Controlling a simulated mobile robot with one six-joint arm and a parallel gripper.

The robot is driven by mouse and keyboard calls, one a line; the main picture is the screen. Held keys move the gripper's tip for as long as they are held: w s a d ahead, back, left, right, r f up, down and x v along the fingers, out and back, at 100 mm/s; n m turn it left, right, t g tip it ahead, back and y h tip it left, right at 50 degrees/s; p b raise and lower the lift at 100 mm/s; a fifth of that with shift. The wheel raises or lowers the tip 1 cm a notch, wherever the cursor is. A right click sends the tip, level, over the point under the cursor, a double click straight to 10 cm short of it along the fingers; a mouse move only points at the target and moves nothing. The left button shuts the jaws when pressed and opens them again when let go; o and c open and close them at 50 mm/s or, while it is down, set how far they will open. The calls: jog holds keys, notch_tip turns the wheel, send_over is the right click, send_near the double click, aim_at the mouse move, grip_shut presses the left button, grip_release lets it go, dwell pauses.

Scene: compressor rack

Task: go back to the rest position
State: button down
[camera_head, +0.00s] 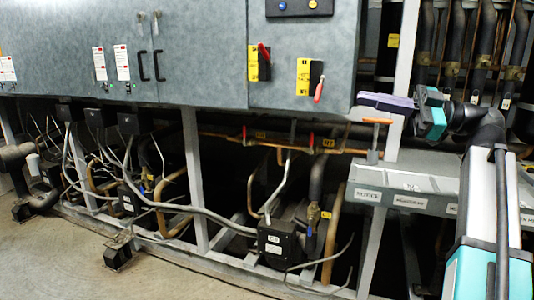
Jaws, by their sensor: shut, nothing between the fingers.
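My gripper (362,99) shows at the right of centre, at the end of my teal and grey arm. Its purple and dark body points left, and it is shut with nothing held. It appears in front of the lower right corner of the grey cabinet (205,55) and a light grey post. I cannot tell how far it is from them. The fingertips are small and hard to make out.
Two red-handled switches (264,62) (317,88) sit on the cabinet. A labelled grey ledge (415,190) runs near my arm. Bare floor (50,265) lies at lower left.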

jog(key=w+a+f+m+g+p, duration=0.1)
jog(key=w+a+f+m+p, duration=0.15)
jog(key=f, duration=0.65)
jog(key=w+a+f+m+p, duration=0.1)
jog(key=w+a+f, duration=0.3)
jog(key=f, duration=0.5)
jog(key=w+a+f+m+g+p, duration=0.15)
jog(key=w+a+f, duration=0.25)
jog(key=f, duration=0.5)
jog(key=s+a+f+m+g+h+p, duration=0.1)
jog(key=s+a+f+m+h, duration=0.15)
jog(key=f, duration=0.65)
jog(key=s+a+f+m+h+p, duration=0.15)
jog(key=a+f, duration=0.25)
jog(key=f, duration=0.5)
jog(key=s+a+f+m+g+h+p, duration=0.1)
jog(key=s+a+f+p, duration=0.15)
jog(key=f, duration=0.75)
jog(key=s+f+m+g+h+p, duration=0.3)
jog(key=s+f+m+g+h, duration=0.25)
jog(key=s+f, duration=1.9)
jog(key=s+d+f+m+g+h, duration=0.1)
jog(key=s+d+f+h, duration=0.45)
jog(key=s, duration=0.55)
jog(key=d+f+m+h, duration=0.1)
jog(key=d+m+h, duration=0.2)
jog(key=d, duration=0.5)
jog(key=shift+w+f+m+t, duration=0.2)
jog(key=shift+f+m+t, duration=0.1)
jog(key=shift+m, duration=0.25)
